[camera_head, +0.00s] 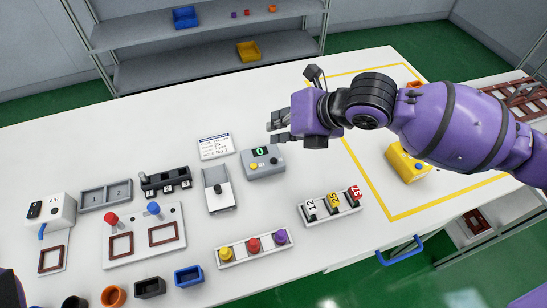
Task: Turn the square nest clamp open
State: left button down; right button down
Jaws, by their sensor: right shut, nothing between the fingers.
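A pale fixture board (143,262) lies on the left of the white table. It carries two brown square frames, a left one (121,245) and a right one (163,235). A red knob (111,219) stands behind the left frame and a blue knob (153,208) behind the right one. I cannot tell which of these is the square nest clamp, or whether either is turned open. My right gripper (274,132) is shut and empty, above the table behind the grey counter box, well to the right of the board. My left gripper is out of view.
The grey counter box (263,170) and a grey slide block (217,190) stand between my right gripper and the board. A white device (55,211) is at the far left. A button strip (253,250) and small bins (188,275) line the front.

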aim_at(111, 218)
jog(key=k+l, duration=0.15)
jog(key=k, duration=0.2)
jog(key=k+l, duration=0.15)
jog(key=k, duration=0.2)
jog(key=k+l, duration=0.15)
jog(key=k, duration=0.25)
